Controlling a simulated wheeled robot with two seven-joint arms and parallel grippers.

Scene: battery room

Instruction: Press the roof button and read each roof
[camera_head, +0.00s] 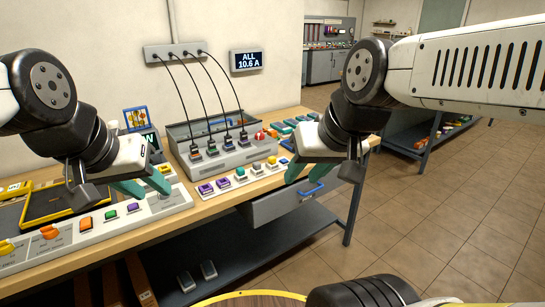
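A control panel (88,238) at the front left of the bench carries orange, green and purple buttons and orange and yellow knobs. Which button is the roof one cannot be read. A dark wall display (246,60) reads "ALL 10.6 A". My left gripper (146,187) hangs over the right end of the front panel, its green fingers apart and empty. My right gripper (309,173) is beyond the right end of the button strip, fingers apart and empty. No roof is clearly identifiable.
A grey charger rack (232,155) with several plugged units and black cables stands at the bench's back. A small dark screen (150,140) is partly hidden by my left arm. A drawer with a blue handle (311,190) sits under the bench. Open tiled floor lies right.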

